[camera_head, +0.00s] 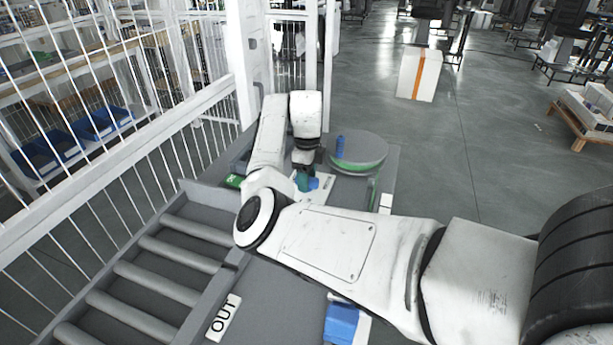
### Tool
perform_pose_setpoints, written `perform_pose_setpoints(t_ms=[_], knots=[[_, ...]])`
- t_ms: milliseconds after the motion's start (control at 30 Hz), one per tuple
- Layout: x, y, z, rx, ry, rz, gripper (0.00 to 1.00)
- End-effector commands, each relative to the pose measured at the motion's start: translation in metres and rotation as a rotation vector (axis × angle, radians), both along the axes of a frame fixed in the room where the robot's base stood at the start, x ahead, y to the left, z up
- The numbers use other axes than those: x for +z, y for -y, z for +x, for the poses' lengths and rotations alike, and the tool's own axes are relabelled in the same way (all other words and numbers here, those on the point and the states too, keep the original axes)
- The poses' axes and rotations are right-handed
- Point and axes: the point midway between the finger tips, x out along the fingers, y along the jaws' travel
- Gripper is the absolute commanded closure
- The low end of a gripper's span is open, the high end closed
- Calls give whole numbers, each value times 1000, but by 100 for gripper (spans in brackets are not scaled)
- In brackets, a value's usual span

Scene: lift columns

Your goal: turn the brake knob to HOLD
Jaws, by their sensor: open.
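My gripper (303,178) points down over a small blue piece (314,184) on a white plate (318,194), beside the round turntable. Its jaws are open, with teal at the tips. The blue piece looks like a knob; the gripper and arm partly cover it. I cannot tell whether the fingers stand around it or touch it. No HOLD lettering is readable here. Another blue block (341,322) sits on a white plate at the front, partly behind my arm; I cannot tell which one is the brake knob.
A grey turntable (368,151) with a green band bears a blue peg (340,147). A roller conveyor (150,262) and an OUT label (222,318) lie at left. A green piece (233,181) sits beside my arm. White fencing (110,150) bounds the left; open floor lies right.

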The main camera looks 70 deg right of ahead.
Motion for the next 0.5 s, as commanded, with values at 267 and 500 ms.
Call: perform_pose_setpoints(t_ms=[267,500], knots=[[30,0,0,0,1,-1,45],[52,0,0,-1,1,-1,45]])
